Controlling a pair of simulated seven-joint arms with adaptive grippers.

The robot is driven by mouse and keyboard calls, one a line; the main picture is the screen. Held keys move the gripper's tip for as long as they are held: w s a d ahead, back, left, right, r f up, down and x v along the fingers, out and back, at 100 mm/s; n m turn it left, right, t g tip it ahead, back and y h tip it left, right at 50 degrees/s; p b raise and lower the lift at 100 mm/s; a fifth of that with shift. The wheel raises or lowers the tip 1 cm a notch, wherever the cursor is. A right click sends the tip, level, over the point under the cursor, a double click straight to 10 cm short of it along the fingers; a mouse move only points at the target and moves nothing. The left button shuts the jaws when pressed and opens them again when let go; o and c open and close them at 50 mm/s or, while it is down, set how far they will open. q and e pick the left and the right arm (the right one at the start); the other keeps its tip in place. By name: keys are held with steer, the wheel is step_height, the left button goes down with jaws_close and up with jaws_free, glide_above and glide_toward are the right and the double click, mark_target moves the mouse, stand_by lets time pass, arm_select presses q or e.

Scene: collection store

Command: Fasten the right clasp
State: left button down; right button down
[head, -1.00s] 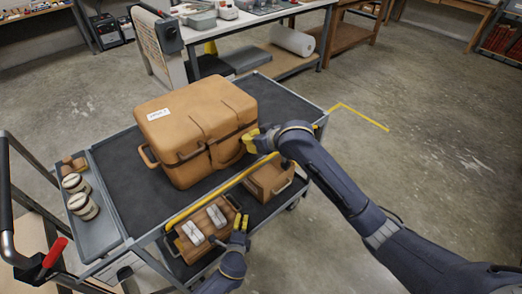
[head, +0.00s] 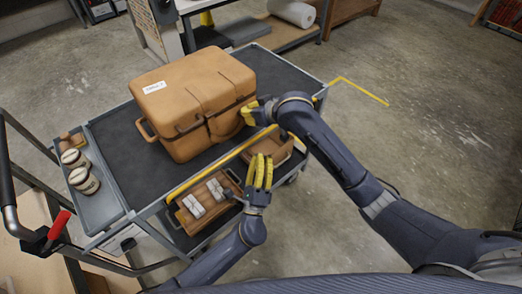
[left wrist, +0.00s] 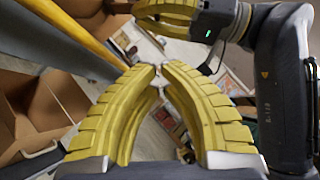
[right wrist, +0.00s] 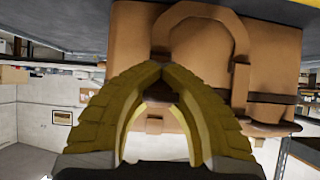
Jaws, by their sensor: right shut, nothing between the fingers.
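The tan case (head: 190,95) stands closed-looking on the cart's top; whether its lid is fastened I cannot tell. My right gripper (head: 247,112) is shut and empty at the right end of the case's front; in the head view it hides the right clasp area. The right wrist view sees the case upside down, with its handle (right wrist: 238,55). A small clasp-like tab (right wrist: 155,125) shows between the fingers, probably the right clasp, and another tab (right wrist: 258,142) lies to the right. My left gripper (head: 261,165) appears shut and empty, fingers up, before the cart's front edge.
The cart's yellow front rail (head: 205,174) runs below the case. An open brown box (head: 207,200) with pale packets is on the lower shelf. The top's far right is clear.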

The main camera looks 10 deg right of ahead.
arm_select(q)
steer(key=w+r, duration=0.6)
steer(key=w, duration=0.3)
steer(key=shift+w, duration=0.4)
steer(key=shift+d, duration=0.1)
